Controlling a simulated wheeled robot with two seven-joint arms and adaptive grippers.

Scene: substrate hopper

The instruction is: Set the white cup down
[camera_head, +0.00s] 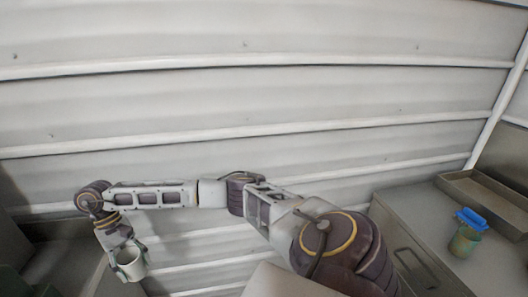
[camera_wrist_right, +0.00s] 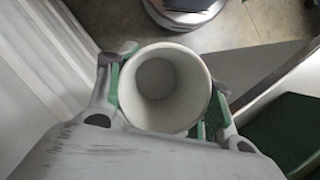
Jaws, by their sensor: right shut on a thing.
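The white cup (camera_head: 131,264) is in the grip of my right gripper (camera_head: 126,254) at the lower left of the head view. In the right wrist view the cup (camera_wrist_right: 160,88) shows mouth-on between the two fingers with green pads, and its inside looks empty. The gripper (camera_wrist_right: 165,100) is shut on its sides. What lies directly under the cup is hidden, and I cannot tell its height above any surface. My left gripper is not in view.
A grey surface (camera_head: 62,268) lies at the lower left. A green object (camera_wrist_right: 288,130) shows at the right of the wrist view. A ribbed wall (camera_head: 250,100) stands behind.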

